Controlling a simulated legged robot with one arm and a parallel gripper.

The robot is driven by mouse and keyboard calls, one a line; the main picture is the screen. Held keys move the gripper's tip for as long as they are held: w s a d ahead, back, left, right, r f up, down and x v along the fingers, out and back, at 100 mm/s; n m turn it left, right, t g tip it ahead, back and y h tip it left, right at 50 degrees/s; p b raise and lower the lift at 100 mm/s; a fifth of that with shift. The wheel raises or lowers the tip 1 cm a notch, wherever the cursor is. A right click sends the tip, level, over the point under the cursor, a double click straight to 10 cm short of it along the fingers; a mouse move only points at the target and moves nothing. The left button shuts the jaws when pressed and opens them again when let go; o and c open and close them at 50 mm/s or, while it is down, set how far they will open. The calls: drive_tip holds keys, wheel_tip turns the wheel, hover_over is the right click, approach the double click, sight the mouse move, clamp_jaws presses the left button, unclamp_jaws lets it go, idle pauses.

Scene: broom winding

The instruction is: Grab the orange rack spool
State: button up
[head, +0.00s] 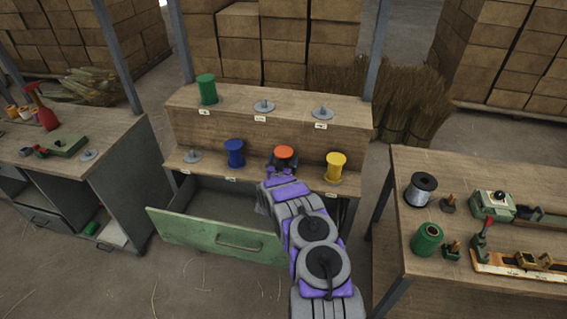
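The orange spool (284,152) stands on the lower shelf of the wooden rack (215,127), between a blue spool (234,153) and a yellow spool (335,166). My purple and grey arm reaches up from the bottom of the head view to the orange spool. My gripper (283,163) is at the spool, with dark finger parts on its left and right sides. The lower part of the spool is hidden behind the gripper. I cannot tell whether the fingers touch it.
A green spool (207,88) and empty round holders (264,106) sit on the upper shelf. A green drawer (215,236) stands open below. The right bench (480,160) holds a wire spool (420,189), another green spool and tools.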

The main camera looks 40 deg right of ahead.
drive_tip(key=c, duration=1)
drive_tip(key=shift+r, duration=0.15)
